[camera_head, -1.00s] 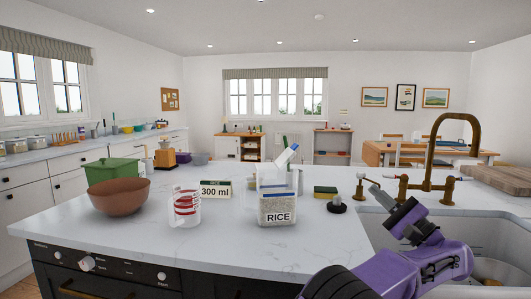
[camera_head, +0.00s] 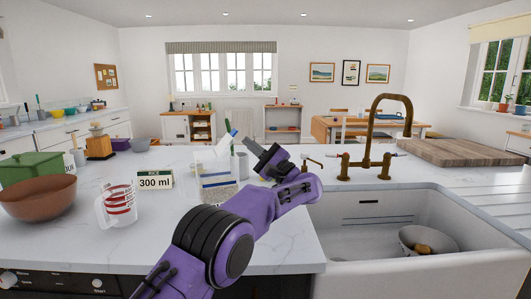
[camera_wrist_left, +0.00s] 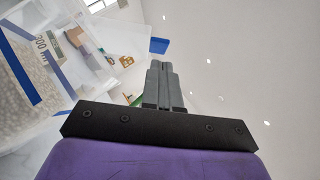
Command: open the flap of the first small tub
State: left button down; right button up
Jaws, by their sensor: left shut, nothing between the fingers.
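The clear small tub (camera_head: 217,181), holding white rice, stands on the counter in the head view, its lower part hidden behind my left arm. A pale panel (camera_head: 224,146) with a blue end rises tilted above its top; it looks like the flap standing raised. In the left wrist view the rice-filled tub (camera_wrist_left: 28,92) is at the left, and the panel's blue end (camera_wrist_left: 159,45) is beside the fingertips. My left gripper (camera_head: 252,147) is shut and empty just right of the tub's top. I cannot tell whether it touches the panel. My right gripper is out of view.
A measuring jug (camera_head: 117,205), a 300 ml card (camera_head: 155,180), a brown bowl (camera_head: 38,199) and a green box (camera_head: 35,168) stand left of the tub. The brass tap (camera_head: 372,150) and sink (camera_head: 375,240) are to the right.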

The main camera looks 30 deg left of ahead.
pick_arm(q)
jog(key=shift+s+a+r, duration=0.4)
jog(key=shift+s+r, duration=0.3)
jog(key=shift+r, duration=0.05)
jog(key=shift+w+f, duration=0.1)
